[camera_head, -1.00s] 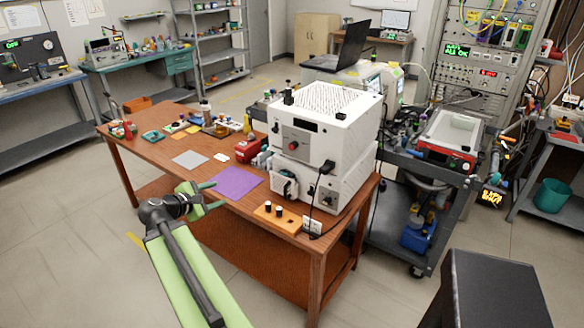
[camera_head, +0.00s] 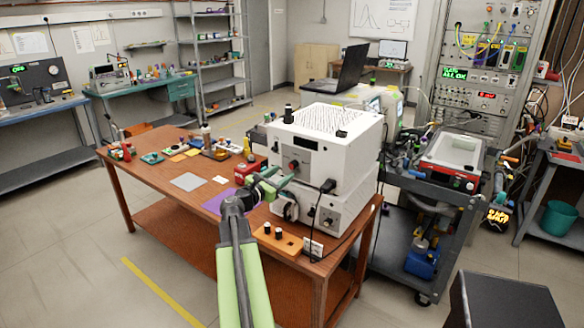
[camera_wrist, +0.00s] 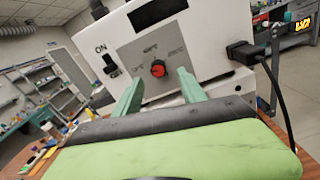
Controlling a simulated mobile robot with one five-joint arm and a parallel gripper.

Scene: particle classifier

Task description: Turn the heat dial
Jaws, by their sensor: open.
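The heat dial is a red knob (camera_wrist: 158,69) on a grey panel of the white instrument (camera_wrist: 215,25). It shows between my finger tips in the wrist view, beyond them. In the head view the dark red knob (camera_head: 293,166) sits on the front of the upper white box (camera_head: 335,140). My gripper (camera_head: 278,178) has green fingers, spread apart and empty, in front of that face. It also shows in the wrist view (camera_wrist: 156,80). I cannot tell how far the tips are from the knob. Marks surround the knob, too blurred to read fully.
A black ON switch (camera_wrist: 108,62) is left of the dial. A black plug with a cable (camera_wrist: 245,52) is at the right. On the wooden table (camera_head: 190,225) are a purple mat (camera_head: 214,204), a red box (camera_head: 243,173) and an orange block (camera_head: 277,243) with black knobs.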

